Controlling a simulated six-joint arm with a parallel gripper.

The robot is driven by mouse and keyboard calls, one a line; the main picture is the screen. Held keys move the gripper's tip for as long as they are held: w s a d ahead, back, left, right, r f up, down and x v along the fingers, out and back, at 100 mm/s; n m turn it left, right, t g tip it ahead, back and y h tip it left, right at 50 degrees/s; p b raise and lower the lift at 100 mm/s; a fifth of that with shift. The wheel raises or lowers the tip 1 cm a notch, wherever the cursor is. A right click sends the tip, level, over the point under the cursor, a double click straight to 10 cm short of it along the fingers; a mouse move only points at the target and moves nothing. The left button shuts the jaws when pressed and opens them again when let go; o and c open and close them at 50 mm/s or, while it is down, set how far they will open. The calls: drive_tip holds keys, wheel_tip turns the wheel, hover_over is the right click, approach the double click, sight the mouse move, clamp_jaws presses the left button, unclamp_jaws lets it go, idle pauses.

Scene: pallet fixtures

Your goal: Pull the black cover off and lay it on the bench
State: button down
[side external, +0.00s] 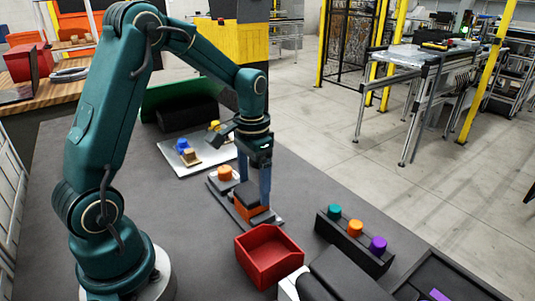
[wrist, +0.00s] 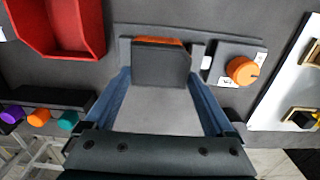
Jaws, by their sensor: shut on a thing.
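The black cover (wrist: 161,66) is between the two blue fingers of my gripper (wrist: 160,76) in the wrist view. In the side view the cover (side external: 257,191) sits at the top of an orange block (side external: 246,207), and my gripper (side external: 258,196) reaches down onto it from above. My gripper is shut on the cover. A strip of orange shows along the cover's far edge in the wrist view. The block stands on a grey fixture plate (side external: 222,199). My fingers hide part of the cover, and I cannot tell whether it is lifted off the block.
An orange knob (side external: 225,173) is on the fixture beside the block. A red bin (side external: 268,258) stands in front. A rail with teal, orange and purple knobs (side external: 352,240) is to the right. A white board (side external: 190,160) with small parts lies behind. Grey bench is bare at left.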

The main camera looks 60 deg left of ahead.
sight(254, 189)
drive_tip(key=shift+w+r, duration=0.1)
drive_tip(key=shift+r, duration=0.1)
drive_tip(key=shift+r, duration=2.4)
